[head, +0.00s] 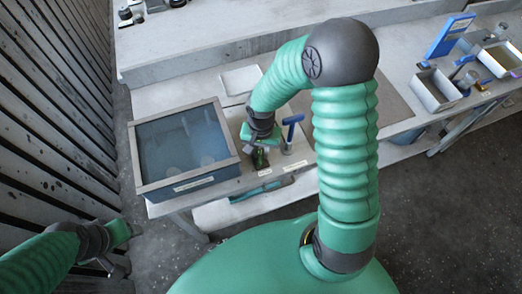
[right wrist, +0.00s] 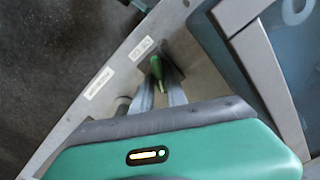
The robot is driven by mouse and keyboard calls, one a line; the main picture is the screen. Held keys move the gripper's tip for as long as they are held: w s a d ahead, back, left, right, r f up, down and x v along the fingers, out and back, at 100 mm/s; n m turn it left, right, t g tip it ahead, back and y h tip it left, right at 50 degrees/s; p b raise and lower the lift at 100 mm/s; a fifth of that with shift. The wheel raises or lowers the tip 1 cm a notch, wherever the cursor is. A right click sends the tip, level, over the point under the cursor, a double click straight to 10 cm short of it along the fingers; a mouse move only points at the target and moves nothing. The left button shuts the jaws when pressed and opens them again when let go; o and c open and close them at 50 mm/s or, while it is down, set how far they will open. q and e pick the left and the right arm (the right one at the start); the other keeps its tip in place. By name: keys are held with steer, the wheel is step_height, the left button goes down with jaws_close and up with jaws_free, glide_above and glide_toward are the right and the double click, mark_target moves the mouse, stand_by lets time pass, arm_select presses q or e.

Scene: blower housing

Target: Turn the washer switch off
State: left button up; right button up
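The washer (head: 146,188) is a dark blue-grey tank with a clear lid, on the table left of centre in the head view. A small green switch lever (right wrist: 156,67) stands on the grey panel beside it. My right gripper (head: 260,160) points down at this lever. In the right wrist view its two fingers (right wrist: 160,88) are close together, with the lever at their tips. I cannot tell whether they grip it. My left gripper (head: 130,240) hangs at the lower left, away from the table, and its opening is unclear.
A blue T-handle (head: 292,122) stands just right of my right gripper. White labels (right wrist: 99,83) line the panel's front edge. A grey bin (head: 433,92) and a blue upright panel (head: 449,36) are far right. A slatted wall (head: 60,110) stands close on the left.

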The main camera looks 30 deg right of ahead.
jaws_close()
steer(key=shift+r+n, duration=0.1)
steer(key=shift+n, duration=0.2)
steer(key=n+p, duration=0.1)
steer(key=n, duration=0.1)
steer(key=n+p, duration=0.1)
steer(key=n, duration=0.1)
steer(key=shift+w+a+r+p, duration=0.1)
steer(key=shift+w+a+p, duration=0.05)
steer(key=shift+p, duration=0.2)
steer(key=n+p, duration=0.1)
steer(key=n, duration=0.3)
steer(key=shift+a+p, duration=0.15)
steer(key=shift+p, duration=0.25)
steer(key=shift+a+n+p, duration=0.1)
steer(key=shift+n+p, duration=0.55)
steer(key=shift+n, duration=0.95)
steer(key=shift+w, duration=0.1)
steer(key=shift+o, duration=2.2)
jaws_free()
